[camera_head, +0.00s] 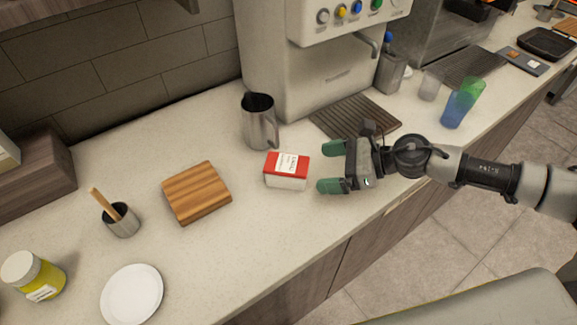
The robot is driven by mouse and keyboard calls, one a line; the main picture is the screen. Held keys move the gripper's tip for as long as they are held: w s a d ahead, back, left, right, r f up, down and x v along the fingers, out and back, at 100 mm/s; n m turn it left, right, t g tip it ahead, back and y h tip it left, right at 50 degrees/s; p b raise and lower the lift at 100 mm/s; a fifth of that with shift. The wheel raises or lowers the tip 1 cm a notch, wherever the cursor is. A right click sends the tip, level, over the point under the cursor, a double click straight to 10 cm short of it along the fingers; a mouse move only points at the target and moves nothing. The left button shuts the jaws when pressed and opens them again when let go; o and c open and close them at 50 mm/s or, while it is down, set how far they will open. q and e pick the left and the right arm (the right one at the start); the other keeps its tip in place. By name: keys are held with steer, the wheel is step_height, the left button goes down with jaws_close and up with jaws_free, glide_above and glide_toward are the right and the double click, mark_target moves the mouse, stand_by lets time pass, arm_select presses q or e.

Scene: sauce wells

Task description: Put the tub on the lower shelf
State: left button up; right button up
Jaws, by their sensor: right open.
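A small box-like tub (287,172), with a red top, white sides and a printed label, sits on the pale counter in front of the coffee machine. My right gripper (333,167) comes in from the right, with its green fingertips apart and nothing between them. The fingertips are just right of the tub and point towards it, with a small gap showing. My left gripper is not in view. A wooden shelf edge (40,9) shows at the top left; I cannot tell whether it is the lower shelf.
A metal pitcher (261,125) stands close behind the tub, and a wooden board (196,192) lies to its left. Further left are a metal cup (122,222), white plate (132,294), yellow-labelled jar (34,276) and brown wooden box (32,180). Counter in front of the tub is clear.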

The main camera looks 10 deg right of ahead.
mark_target(294, 168)
steer(key=x, duration=0.3)
steer(key=shift+w+r+p, duration=0.1)
steer(key=shift+w+p, duration=0.05)
steer(key=shift+p, duration=0.15)
steer(key=shift+w+a, duration=0.1)
steer(key=shift+a, duration=0.15)
steer(key=p+x, duration=0.1)
steer(key=x, duration=0.2)
steer(key=shift+w+a+p, duration=0.25)
steer(key=shift+w+p, duration=0.05)
steer(key=shift+p, duration=0.05)
steer(key=shift+w+a+f, duration=0.2)
steer(key=shift+a+f, duration=0.15)
steer(key=shift+f, duration=0.15)
steer(key=shift+d, duration=0.1)
steer(key=shift+c, duration=1.2)
steer(key=shift+r, duration=0.1)
steer(key=c, duration=1)
